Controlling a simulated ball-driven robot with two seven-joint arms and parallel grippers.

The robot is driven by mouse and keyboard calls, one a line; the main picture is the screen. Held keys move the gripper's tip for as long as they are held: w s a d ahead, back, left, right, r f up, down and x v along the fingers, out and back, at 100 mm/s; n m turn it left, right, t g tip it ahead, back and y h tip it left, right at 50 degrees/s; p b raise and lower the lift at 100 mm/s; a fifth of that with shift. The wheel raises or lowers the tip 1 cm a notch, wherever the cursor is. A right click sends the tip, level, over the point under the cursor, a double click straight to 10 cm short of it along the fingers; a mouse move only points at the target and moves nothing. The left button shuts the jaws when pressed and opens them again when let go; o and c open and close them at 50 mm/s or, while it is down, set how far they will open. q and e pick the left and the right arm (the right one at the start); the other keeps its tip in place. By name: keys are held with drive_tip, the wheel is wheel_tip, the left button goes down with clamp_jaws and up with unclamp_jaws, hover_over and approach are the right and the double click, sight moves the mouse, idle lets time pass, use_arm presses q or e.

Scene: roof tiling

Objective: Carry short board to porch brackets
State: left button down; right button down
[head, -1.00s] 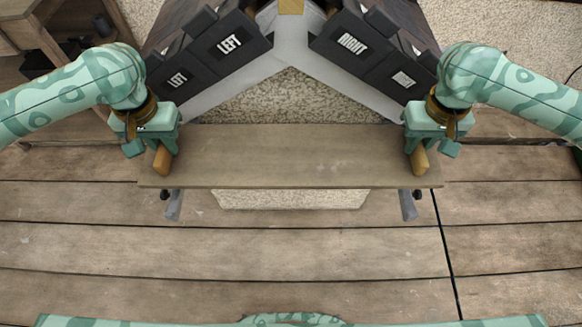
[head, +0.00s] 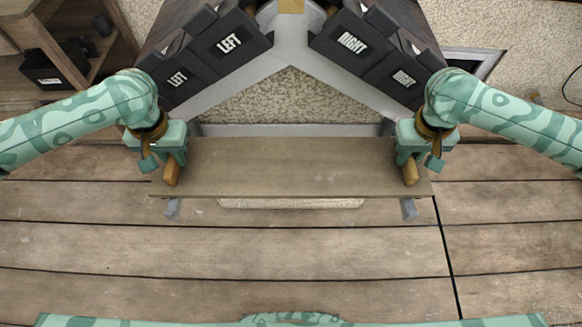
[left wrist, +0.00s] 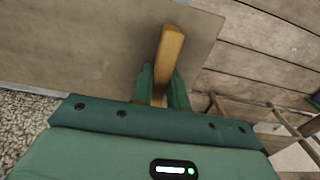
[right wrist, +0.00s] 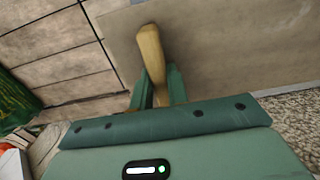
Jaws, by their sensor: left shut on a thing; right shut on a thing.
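The short board (head: 290,168) is a flat brown plank, held level across the middle of the head view. My left gripper (head: 166,161) is shut on the wooden handle (head: 171,175) at its left end. My right gripper (head: 410,161) is shut on the handle (head: 410,174) at its right end. Both handles also show between the fingers in the left wrist view (left wrist: 169,50) and right wrist view (right wrist: 151,48). The grey porch brackets (head: 172,209) and (head: 409,209) poke out below the board's near edge. The rest of them is hidden; whether the board touches them, I cannot tell.
Dark tile stacks marked LEFT (head: 229,41) and RIGHT (head: 352,42) lie on the roof beyond the board. A grey ledge (head: 290,130) and pebbled wall (head: 290,98) stand behind it. A wooden shelf (head: 115,45) is at upper left. The near plank floor (head: 290,250) is clear.

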use_arm(q)
drive_tip(key=shift+a+f, duration=0.2)
drive_tip(key=shift+f, duration=0.25)
use_arm(e)
drive_tip(key=shift+d+f, duration=0.2)
drive_tip(key=shift+f, duration=0.25)
use_arm(q)
drive_tip(key=c, duration=1.4)
unclamp_jaws()
use_arm(e)
drive_tip(key=c, duration=1.4)
unclamp_jaws()
use_arm(q)
drive_tip(key=shift+o, duration=0.2)
drive_tip(key=shift+d, duration=0.1)
use_arm(e)
drive_tip(key=shift+o, duration=0.2)
drive_tip(key=shift+a, duration=0.1)
drive_tip(key=shift+a, duration=0.1)
drive_tip(key=shift+r, duration=0.25)
use_arm(q)
wheel_tip(320, 180, up, 12)
use_arm(e)
wheel_tip(320, 180, up, 12)
drive_tip(key=shift+f, duration=0.25)
